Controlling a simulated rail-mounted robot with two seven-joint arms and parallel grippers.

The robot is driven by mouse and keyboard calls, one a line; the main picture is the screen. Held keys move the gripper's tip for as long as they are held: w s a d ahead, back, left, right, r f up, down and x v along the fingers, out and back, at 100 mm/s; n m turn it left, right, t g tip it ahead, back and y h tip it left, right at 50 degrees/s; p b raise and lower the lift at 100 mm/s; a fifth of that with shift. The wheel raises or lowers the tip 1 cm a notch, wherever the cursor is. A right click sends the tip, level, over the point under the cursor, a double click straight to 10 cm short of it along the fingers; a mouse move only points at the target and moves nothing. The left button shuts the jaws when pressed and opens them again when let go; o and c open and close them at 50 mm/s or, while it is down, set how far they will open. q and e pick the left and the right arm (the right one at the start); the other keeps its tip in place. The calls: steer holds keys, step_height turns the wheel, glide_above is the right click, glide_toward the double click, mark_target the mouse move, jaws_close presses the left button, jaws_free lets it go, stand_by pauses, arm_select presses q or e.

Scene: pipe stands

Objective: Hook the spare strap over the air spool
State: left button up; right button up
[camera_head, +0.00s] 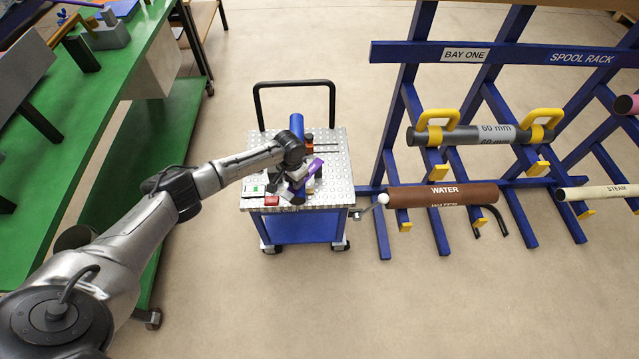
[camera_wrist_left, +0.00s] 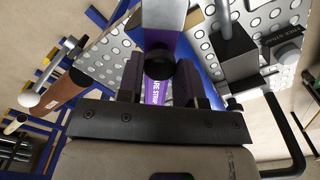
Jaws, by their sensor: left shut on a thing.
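My left gripper (camera_head: 298,178) is over the cart top, shut on a purple strap (camera_head: 307,171). No label reading "AIR" is legible, so I cannot tell which spool is the air one. A grey 60 mm spool (camera_head: 469,134) with two yellow straps (camera_head: 437,119) lies on the rack. Below it is a brown spool marked WATER (camera_head: 441,195). A cream STEAM spool (camera_head: 600,192) and a pink one (camera_head: 626,104) are cut off at right.
The wheeled cart (camera_head: 335,176) carries a blue cylinder (camera_head: 297,125), a red block (camera_head: 272,201) and dark items near the gripper. Its black handle (camera_head: 294,84) stands at the back. The blue spool rack (camera_head: 420,52) is at right, a green bench (camera_head: 75,130) at left. Open floor lies in front.

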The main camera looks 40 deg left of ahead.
arm_select(q)
steer(key=shift+a, duration=0.1)
steer(key=shift+w+a+b, duration=0.15)
steer(key=shift+a+b, duration=0.2)
steer(key=shift+a, duration=0.95)
steer(key=shift+w+a, duration=0.1)
steer(key=shift+a, duration=0.75)
